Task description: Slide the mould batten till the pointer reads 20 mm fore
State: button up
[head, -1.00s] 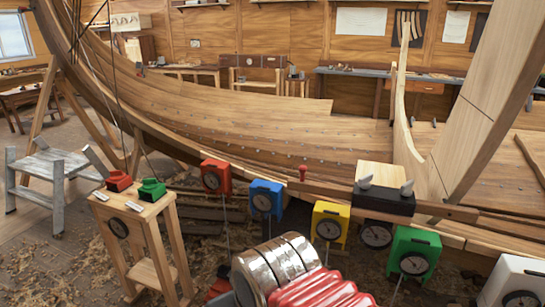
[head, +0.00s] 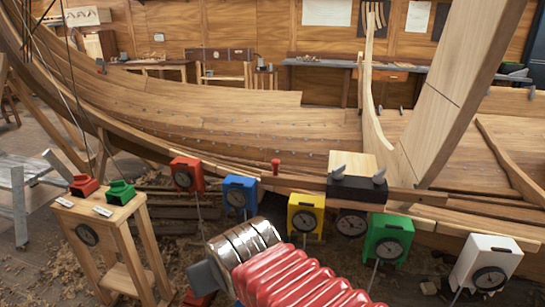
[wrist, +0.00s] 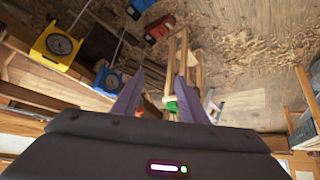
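The mould batten (head: 300,180) appears to be the long wooden strip along the hull's edge, with a red knob (head: 276,167) standing on it. It passes at a black block (head: 357,189) with a pale wood top and two grey wing-shaped pieces. A dark round dial (head: 352,223) hangs just below the block. Its pointer and any millimetre marks are too small to read. My gripper (wrist: 160,80) shows in the wrist view with its two purple fingers apart and nothing between them.
Red (head: 187,175), blue (head: 240,193), yellow (head: 306,213), green (head: 388,238) and white (head: 487,260) dial boxes line the hull's near side. A wooden stand (head: 108,225) with red and green pieces on top is at left. Shavings cover the floor.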

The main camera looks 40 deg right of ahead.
jog(key=w+d+r+m+t+h, duration=0.1)
jog(key=w+d+r+t+h, duration=0.1)
jog(key=d, duration=0.6)
jog(key=w+d+r+m+t+h, duration=0.1)
jog(key=w+d+t, duration=0.3)
jog(key=d, duration=0.5)
jog(key=w+d+r+m+t+h, duration=0.1)
jog(key=w+d+r+t+h, duration=0.1)
jog(key=d, duration=0.6)
notch_tip(320, 180, up, 2)
jog(key=shift+w+d+r+m+t+h, duration=0.1)
jog(key=shift+w+d+m+t+h, duration=0.25)
jog(key=shift+w+h, duration=0.4)
jog(key=shift+w, duration=0.1)
jog(key=x, duration=1.3)
jog(key=shift+w, duration=0.3)
grip_shut()
